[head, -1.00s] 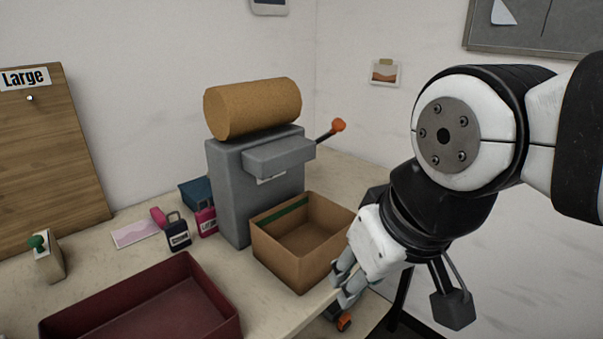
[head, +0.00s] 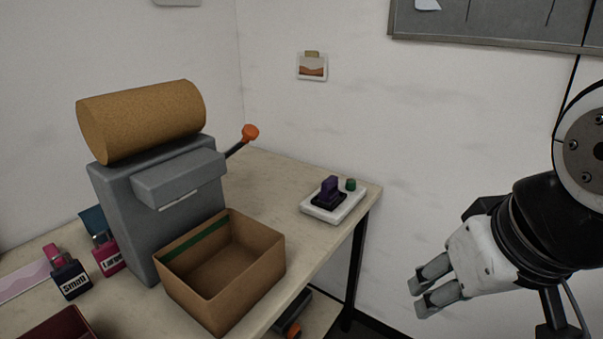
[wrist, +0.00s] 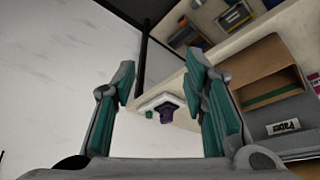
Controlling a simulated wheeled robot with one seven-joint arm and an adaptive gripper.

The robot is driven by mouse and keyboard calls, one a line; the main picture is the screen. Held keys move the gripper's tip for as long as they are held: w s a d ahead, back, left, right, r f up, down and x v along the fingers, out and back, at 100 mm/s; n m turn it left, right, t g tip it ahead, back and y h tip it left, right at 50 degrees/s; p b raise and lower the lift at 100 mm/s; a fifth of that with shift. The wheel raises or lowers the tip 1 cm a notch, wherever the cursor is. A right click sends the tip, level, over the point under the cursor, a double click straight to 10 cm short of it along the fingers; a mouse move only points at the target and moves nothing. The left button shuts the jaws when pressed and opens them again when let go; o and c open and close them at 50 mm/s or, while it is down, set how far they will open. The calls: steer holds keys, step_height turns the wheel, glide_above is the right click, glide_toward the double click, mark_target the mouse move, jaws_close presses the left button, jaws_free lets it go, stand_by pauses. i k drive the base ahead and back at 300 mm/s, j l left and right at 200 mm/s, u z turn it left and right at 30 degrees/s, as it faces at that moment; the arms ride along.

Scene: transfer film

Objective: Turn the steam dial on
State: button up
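No part in view is labelled as a steam dial. A small white device (head: 334,207) lies at the right end of the table, with a purple block (head: 330,188) and a green knob (head: 351,184) on it; I cannot tell whether the knob is the dial. In the wrist view the purple block (wrist: 169,111) and green knob (wrist: 149,115) show between the fingers, farther off. My gripper (head: 418,297) is open and empty, right of the table's end and apart from the device. Its fingers (wrist: 163,85) stand wide apart in the wrist view.
A grey machine (head: 125,215) with a cork-coloured roll (head: 145,120) and an orange-tipped lever (head: 250,132) stands left. An open cardboard box (head: 232,290) sits before it. The table (head: 275,180) is clear between the lever and white device.

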mark_target(350, 183)
steer(key=i+z, duration=0.35)
steer(key=i, duration=0.15)
steer(key=i+j+z, duration=0.35)
steer(key=i+l, duration=0.1)
